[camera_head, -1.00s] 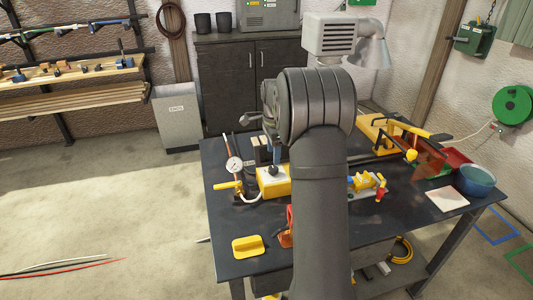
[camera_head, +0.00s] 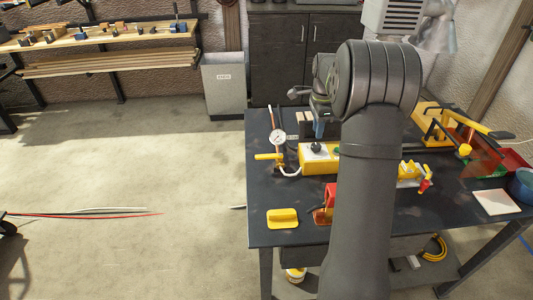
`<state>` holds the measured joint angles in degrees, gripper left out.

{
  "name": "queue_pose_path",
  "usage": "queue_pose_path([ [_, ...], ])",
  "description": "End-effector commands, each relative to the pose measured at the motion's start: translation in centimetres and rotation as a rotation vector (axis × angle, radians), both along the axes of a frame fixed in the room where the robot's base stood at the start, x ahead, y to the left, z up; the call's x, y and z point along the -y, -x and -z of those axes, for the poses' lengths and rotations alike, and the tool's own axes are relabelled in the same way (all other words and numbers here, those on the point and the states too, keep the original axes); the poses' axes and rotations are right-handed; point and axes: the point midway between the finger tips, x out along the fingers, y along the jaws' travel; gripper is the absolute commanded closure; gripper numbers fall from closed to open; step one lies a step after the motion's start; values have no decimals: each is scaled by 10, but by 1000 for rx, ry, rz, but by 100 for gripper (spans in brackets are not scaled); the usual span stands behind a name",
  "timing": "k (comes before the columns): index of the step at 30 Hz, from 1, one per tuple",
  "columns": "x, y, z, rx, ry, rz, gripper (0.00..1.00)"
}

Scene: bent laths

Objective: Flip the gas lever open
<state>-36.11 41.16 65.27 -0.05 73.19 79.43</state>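A yellow lever handle (camera_head: 267,156) sticks out to the left beside a round white gauge (camera_head: 277,137) on the table; it looks like the gas lever. It lies roughly level, and a pale hose curves below it.
The dark table (camera_head: 262,194) also bears a yellow pad (camera_head: 282,218), a red piece (camera_head: 329,203), a yellow clamp (camera_head: 411,172) and a white tile (camera_head: 496,202). My arm covers the table's middle.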

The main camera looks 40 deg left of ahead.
Motion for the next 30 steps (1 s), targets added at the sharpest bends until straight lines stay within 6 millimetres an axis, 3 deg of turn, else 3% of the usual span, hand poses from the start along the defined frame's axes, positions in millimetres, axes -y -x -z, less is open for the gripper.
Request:
queue_pose_path([
  [1,-4,3,0,6,-4,-36,85],
  [3,-13,9,-1,23,-10,-115,99],
  [4,-17,12,-1,32,-13,-159,100],
  [21,-115,97,-10,296,-22,-1265,100],
  [30,-134,119,-13,368,0,-1516,100],
])
